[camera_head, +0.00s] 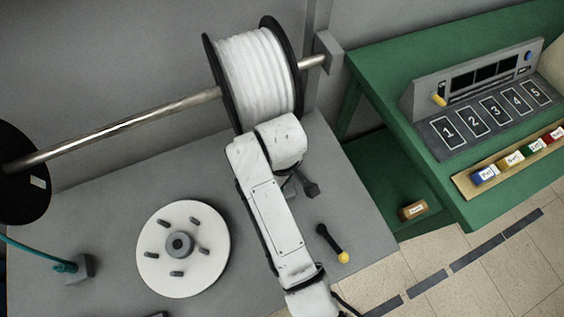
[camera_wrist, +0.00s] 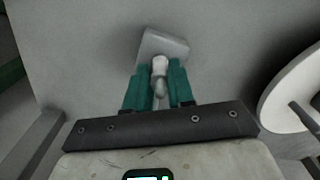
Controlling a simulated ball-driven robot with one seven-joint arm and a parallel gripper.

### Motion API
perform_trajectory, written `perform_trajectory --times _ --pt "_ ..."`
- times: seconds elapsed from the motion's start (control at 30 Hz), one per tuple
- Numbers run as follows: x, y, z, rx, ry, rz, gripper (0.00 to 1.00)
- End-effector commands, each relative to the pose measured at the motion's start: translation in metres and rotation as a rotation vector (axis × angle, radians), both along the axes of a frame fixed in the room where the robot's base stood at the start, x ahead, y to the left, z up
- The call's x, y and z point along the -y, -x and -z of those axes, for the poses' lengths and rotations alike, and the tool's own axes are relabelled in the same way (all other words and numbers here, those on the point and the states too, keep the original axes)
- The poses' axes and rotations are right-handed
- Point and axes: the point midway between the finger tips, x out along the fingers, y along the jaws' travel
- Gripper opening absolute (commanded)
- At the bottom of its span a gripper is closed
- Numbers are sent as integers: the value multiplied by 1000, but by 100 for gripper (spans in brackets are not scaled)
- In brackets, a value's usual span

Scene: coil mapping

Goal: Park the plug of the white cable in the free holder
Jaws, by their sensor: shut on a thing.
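My gripper (camera_wrist: 159,78) has its teal fingers closed on the pale plug (camera_wrist: 160,66) of the white cable in the wrist view. The plug's end is at the near edge of a grey holder block (camera_wrist: 166,44). I cannot tell whether it is seated or only in front of it. In the head view my arm hides the plug and most of the gripper; a small dark grey block (camera_head: 308,188), which looks like the holder, shows beside the arm. White cable is wound on the black-flanged spool (camera_head: 255,75) behind the arm.
A teal cable (camera_head: 35,252) ends in another grey holder (camera_head: 80,268) at the left. A green bench (camera_head: 400,75) stands right.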

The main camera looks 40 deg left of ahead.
Motion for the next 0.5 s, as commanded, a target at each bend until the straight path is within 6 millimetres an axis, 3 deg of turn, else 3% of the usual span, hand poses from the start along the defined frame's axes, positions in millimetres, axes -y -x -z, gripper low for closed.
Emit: perform_trajectory --times 0.37,0.4,0.5 --pt "0 0 2 -2 1 0 0" --pt "1 1 2 -2 1 0 26" --pt "0 0 2 -2 1 0 35"
